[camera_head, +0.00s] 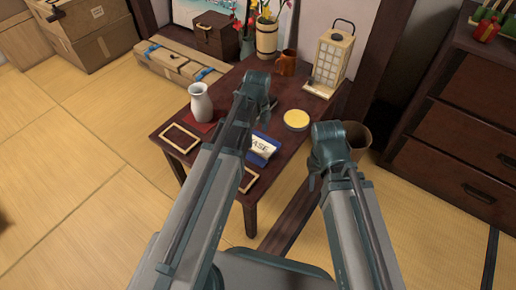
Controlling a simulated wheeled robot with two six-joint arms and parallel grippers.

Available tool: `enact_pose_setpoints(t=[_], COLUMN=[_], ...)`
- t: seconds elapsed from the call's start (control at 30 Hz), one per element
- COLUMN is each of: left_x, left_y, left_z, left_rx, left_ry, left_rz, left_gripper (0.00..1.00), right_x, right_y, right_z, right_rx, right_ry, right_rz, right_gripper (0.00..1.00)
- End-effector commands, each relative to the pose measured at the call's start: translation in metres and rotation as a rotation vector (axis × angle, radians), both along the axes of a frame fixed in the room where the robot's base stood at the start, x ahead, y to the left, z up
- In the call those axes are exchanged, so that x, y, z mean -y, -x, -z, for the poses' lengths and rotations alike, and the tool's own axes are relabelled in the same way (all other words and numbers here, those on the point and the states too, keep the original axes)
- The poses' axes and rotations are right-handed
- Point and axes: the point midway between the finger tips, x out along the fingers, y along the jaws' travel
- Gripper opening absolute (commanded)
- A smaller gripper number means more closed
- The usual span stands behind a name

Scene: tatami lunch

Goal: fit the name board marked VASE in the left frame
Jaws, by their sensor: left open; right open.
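The name board (261,146) is a white plate lying on a blue pad on the table; I read "ASE", its left end hidden behind my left arm. The left frame (189,131) is a pale, empty wooden rectangle lying flat at the table's left front. A second pale frame (251,181) is partly hidden under my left arm, near the front edge. My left gripper (268,106) is open and empty over the table, beyond the board. My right gripper (313,182) is open and empty, in front of and right of the board.
A white vase (201,102) stands on a red mat (198,127) behind the left frame. A yellow round item (296,120) lies right of my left gripper. A lantern (329,62), a brown mug (287,63) and a wooden flower bucket (266,38) stand at the back.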

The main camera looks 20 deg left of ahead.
Motion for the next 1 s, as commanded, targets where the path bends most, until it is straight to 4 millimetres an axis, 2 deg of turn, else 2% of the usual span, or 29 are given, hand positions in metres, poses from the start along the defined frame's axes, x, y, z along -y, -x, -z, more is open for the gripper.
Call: enact_pose_setpoints(t=[0.17,0.5,0.8,0.87,1.0], left_x=[0.000,0.001,0.001,0.001,0.001], left_y=[-0.001,-0.003,-0.003,-0.003,-0.003], left_z=[0.011,0.050,0.051,0.051,0.051], left_rx=[0.000,0.000,0.000,0.000,0.000], left_ry=[0.000,0.000,0.000,0.000,0.000], left_rz=[0.000,0.000,0.000,0.000,0.000], left_gripper=[1.00,1.00,1.00,0.93,0.68], right_x=[0.000,-0.001,-0.002,-0.002,-0.002], right_y=[0.000,0.000,0.000,0.000,0.000], right_z=[0.011,0.050,0.051,0.051,0.051], right_rx=[-0.001,0.000,-0.001,-0.001,-0.001], right_ry=[-0.001,-0.006,-0.008,-0.008,-0.008], right_rz=[-0.002,-0.009,-0.010,-0.010,-0.010], right_gripper=[0.50,0.50,0.50,0.50,0.50])
